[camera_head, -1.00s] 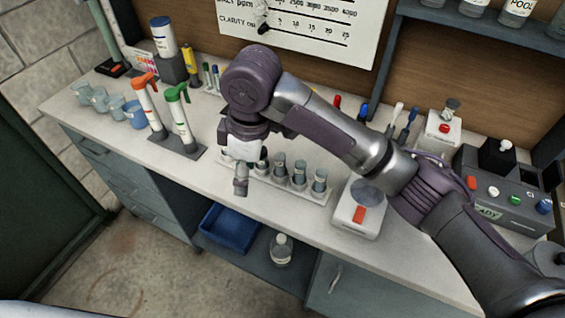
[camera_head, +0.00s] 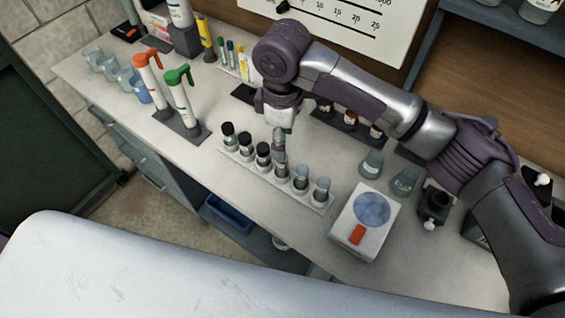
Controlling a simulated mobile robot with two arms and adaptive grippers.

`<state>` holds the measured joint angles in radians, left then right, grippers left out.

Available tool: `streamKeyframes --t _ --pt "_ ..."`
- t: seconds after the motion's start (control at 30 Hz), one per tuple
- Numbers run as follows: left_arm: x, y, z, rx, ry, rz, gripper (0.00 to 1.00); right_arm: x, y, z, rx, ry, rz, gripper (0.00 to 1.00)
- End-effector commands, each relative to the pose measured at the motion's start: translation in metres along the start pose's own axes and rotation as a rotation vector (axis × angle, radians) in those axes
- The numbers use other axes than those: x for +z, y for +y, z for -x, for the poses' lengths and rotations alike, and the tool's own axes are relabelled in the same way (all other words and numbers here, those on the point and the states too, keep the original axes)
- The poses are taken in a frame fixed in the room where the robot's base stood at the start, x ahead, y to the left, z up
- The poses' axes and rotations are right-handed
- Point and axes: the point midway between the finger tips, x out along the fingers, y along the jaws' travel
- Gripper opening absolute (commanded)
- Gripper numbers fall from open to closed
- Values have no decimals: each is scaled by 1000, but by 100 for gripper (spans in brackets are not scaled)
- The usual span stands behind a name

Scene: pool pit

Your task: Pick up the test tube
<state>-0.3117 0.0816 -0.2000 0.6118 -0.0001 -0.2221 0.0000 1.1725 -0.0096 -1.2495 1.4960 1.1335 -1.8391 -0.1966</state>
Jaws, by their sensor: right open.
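A white rack (camera_head: 234,156) on the counter holds a row of small glass tubes. The tubes toward the left, such as this one (camera_head: 228,136), have black caps. The two at the right end (camera_head: 300,178) (camera_head: 321,190) look uncapped. Which one is the test tube meant, I cannot tell. My right gripper (camera_head: 280,148) points down over the middle of the row, open. Its finger overlaps a tube in the picture, and I cannot tell whether they touch. My left gripper is not in view.
A white device (camera_head: 362,222) with a round blue-grey plate stands right of the rack. Glass beakers (camera_head: 371,164) and dark-brown bottles stand behind. Orange (camera_head: 148,78) and green (camera_head: 181,98) handled dispensers stand to the left. A blue bin (camera_head: 228,215) sits below the counter.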

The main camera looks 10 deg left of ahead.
Motion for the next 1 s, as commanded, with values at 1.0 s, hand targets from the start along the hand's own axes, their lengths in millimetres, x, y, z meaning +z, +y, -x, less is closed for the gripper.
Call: streamKeyframes --t 1.0 --pt "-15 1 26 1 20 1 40 -1 -2 -77 1 0 -1 43"
